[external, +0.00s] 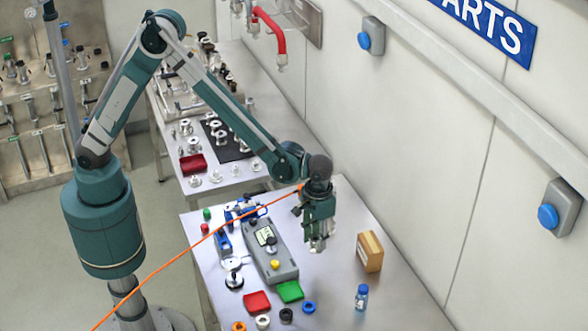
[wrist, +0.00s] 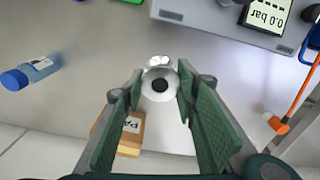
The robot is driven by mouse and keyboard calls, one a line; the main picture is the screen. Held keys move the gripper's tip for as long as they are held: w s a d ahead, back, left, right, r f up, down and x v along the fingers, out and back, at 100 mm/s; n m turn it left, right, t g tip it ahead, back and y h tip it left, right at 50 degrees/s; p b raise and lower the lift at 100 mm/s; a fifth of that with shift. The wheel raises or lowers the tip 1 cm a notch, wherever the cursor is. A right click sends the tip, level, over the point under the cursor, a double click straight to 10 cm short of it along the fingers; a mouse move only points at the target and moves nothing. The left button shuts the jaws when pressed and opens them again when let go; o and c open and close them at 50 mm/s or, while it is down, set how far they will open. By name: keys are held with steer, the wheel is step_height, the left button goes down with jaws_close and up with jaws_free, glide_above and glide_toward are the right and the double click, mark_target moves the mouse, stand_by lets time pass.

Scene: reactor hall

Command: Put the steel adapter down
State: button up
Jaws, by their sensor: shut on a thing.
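The steel adapter (wrist: 159,85) is a pale metal round piece with a dark hole in its middle, seen in the wrist view between my fingertips. My gripper (wrist: 158,90) is shut on it, with one green finger on each side. In the external view, my gripper (external: 318,244) points down over the metal table (external: 335,278), to the right of the grey gauge box (external: 270,252). The adapter shows there only as a small pale bit at the fingertips. I cannot tell how far it is above the tabletop.
A cardboard box (external: 370,252) and a small blue-capped bottle (external: 361,297) stand to the right. A red tray (external: 257,302), a green tray (external: 290,291) and several coloured rings lie near the front. An orange cable (external: 180,255) crosses the left side. Bare tabletop lies between the gauge box and cardboard box.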

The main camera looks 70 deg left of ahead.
mark_target(317, 239)
steer(key=shift+f, duration=1.7)
steer(key=shift+f+p, duration=0.45)
steer(key=shift+f, duration=1.65)
steer(key=shift+f, duration=0.15)
steer(key=o, duration=1)
steer(key=shift+r, duration=0.25)
